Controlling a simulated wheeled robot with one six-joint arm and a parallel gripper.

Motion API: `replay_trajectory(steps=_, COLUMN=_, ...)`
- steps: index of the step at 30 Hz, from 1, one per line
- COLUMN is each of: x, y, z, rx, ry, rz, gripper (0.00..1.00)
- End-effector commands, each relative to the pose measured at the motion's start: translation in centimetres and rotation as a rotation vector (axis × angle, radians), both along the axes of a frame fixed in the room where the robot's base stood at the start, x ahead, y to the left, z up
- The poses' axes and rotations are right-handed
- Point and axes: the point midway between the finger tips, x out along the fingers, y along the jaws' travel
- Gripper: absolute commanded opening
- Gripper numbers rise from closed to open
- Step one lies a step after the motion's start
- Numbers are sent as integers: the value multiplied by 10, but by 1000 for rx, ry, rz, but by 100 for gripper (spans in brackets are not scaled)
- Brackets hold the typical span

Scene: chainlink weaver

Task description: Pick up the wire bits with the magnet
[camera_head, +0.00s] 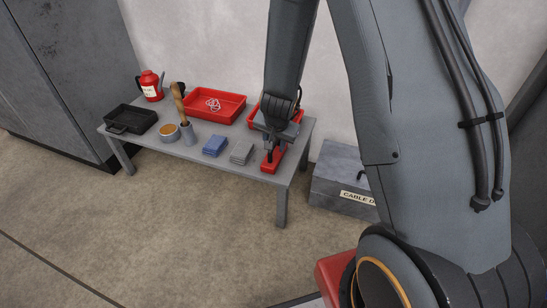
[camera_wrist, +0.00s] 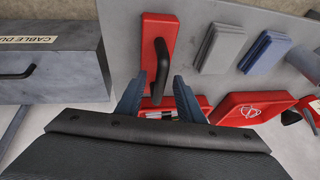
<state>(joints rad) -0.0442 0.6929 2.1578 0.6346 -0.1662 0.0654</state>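A flat red block with a black upright handle, which looks like the magnet (camera_wrist: 155,28), lies at the table's right front; it also shows in the head view (camera_head: 266,167). My gripper (camera_wrist: 160,80) is open, with its two fingers apart on either side of the handle's lower end in the wrist view. In the head view my gripper (camera_head: 270,152) is right over the block. A red tray (camera_head: 254,111) is behind my gripper, partly hidden; small bits show in it in the wrist view, too small to tell. Another red tray (camera_head: 229,117) holds pale wire loops (camera_head: 213,104).
A grey box (camera_head: 340,171) stands right of the table.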

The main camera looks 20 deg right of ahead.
Motion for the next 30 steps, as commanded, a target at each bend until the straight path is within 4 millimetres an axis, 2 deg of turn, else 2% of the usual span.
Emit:
replay_trajectory(steps=2, x=3, y=0, z=-6, rx=0, ry=-1, rz=0, gripper=34)
replay_trajectory(steps=8, x=3, y=-1, z=-5, rx=0, ry=-1, rz=0, gripper=34)
replay_trajectory(steps=15, x=3, y=-1, z=-5, rx=0, ry=-1, rz=0, gripper=0)
replay_trajectory(steps=30, x=3, y=0, z=-5, rx=0, ry=-1, rz=1, gripper=0)
